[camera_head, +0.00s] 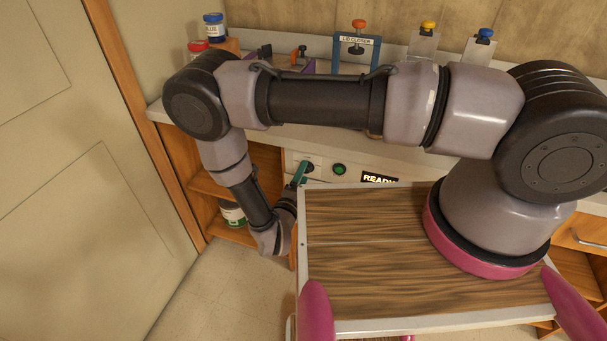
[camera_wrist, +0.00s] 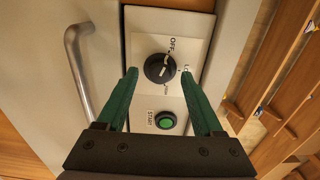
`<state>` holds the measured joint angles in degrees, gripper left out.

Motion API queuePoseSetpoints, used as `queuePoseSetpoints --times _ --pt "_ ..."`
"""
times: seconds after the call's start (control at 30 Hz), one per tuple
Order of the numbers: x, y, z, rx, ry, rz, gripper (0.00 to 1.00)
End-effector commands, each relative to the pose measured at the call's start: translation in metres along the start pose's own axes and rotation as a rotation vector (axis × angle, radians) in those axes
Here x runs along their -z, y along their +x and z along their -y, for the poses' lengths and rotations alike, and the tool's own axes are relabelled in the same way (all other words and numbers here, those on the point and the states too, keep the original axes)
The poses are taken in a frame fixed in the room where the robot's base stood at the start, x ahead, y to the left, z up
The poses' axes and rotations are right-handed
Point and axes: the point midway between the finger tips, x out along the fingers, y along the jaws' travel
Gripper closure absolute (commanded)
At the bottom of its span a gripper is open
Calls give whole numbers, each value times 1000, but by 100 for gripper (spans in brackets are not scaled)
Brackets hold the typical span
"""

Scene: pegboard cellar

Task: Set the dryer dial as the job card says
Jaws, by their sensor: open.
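The dryer dial (camera_wrist: 158,68) is a round black knob on a pale panel (camera_wrist: 140,20) in the wrist view. Its pale pointer mark faces up and right, toward the word OFF. Other small labels around it are too small or covered to read surely. My gripper (camera_wrist: 160,74) is open, with its green fingers on either side of the dial and no clear contact. In the head view my gripper (camera_head: 300,174) is at the dryer front, mostly hiding the dial. I cannot make out a job card in either view.
A green START button (camera_wrist: 165,121) sits below the dial, and a metal handle (camera_wrist: 78,70) stands to its left. A READY display (camera_head: 380,178) is right of the button. A wood-topped surface (camera_head: 360,215) is close to my arm.

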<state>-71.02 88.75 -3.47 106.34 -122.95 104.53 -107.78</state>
Motion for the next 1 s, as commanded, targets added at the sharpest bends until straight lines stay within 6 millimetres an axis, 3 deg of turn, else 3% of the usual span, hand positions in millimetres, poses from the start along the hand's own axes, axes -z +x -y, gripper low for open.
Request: queuePoseSetpoints --times 0.4,0.57,0.6,1.0 --pt "0 10 0 0 0 0 32" --pt "0 10 0 0 0 0 93" --pt "0 10 0 0 0 0 100" --pt "0 9 0 1 63 1 100"
